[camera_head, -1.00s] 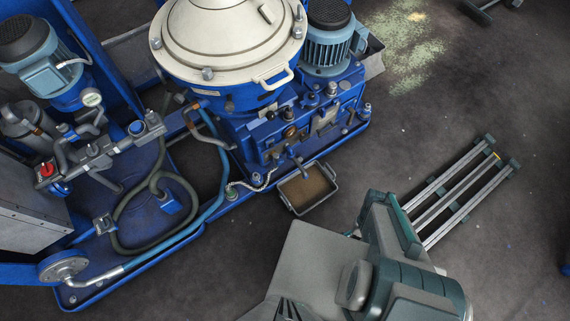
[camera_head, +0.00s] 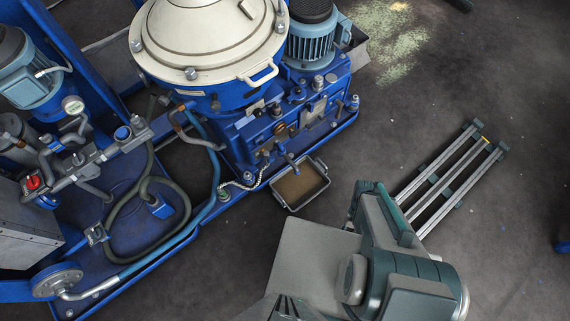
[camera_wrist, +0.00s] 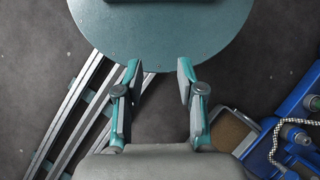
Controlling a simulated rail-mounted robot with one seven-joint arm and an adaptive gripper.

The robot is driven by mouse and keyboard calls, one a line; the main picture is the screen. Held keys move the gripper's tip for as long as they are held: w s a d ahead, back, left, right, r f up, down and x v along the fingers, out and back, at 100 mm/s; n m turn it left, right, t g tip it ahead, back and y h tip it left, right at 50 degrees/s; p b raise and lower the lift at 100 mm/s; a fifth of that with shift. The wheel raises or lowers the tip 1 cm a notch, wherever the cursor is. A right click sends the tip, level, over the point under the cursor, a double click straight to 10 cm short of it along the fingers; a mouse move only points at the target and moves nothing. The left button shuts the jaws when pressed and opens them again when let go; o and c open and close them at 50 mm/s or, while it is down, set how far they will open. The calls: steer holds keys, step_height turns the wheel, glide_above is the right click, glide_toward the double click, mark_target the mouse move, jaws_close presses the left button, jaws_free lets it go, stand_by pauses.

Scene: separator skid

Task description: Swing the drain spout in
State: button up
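The spout also seems to show at the right edge of the wrist view (camera_wrist: 299,136), beside the tray (camera_wrist: 216,118). My gripper (camera_wrist: 158,78) is open and empty, its two fingers well apart over the floor. The tray and separator lie to its right in the wrist view, apart from it. I cannot make out the fingers in the head view.
A braided hose (camera_head: 262,172) runs beside the spout. A blue motor (camera_head: 312,38) and the cream separator lid (camera_head: 208,40) stand behind. Parallel metal rails (camera_head: 450,178) lie on the floor at right. The floor between tray and rails is mostly clear.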

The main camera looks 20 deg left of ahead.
steer(key=w+a+f+b, duration=0.1)
steer(key=w+a+f+n+b, duration=0.1)
steer(key=f+b, duration=0.1)
steer(key=w+a+f+n+h+b, duration=0.1)
steer(key=f, duration=0.1)
steer(key=shift+w+a+t+b, duration=0.2)
steer(key=shift+a+t+b, duration=0.1)
steer(key=shift+t, duration=0.1)
jaws_close()
steer(key=w+a+f+n+t+h+b, duration=0.2)
steer(key=w+a+f+n+t+b, duration=0.1)
steer(key=w+a+f+n+b, duration=0.35)
steer(key=w+a+f+n+t+h+b, duration=0.1)
steer(key=w+a+f+n+t+b, duration=0.25)
steer(key=a+b, duration=0.55)
steer(key=w+a+n+t+b, duration=0.2)
steer(key=w+a+n+b, duration=0.1)
steer(key=a+n, duration=0.5)
steer(key=w+a+r+n+t+b, duration=0.1)
steer(key=w+a+n+t+b, duration=0.2)
steer(key=a+n, duration=0.5)
steer(key=w+a+b, duration=0.1)
steer(key=w+a, duration=0.1)
steer(key=a, duration=0.1)
steer(key=shift+w+a+r+n+t, duration=0.15)
steer(key=shift+w+r+n+t, duration=0.1)
steer(key=shift+w+n+t, duration=0.1)
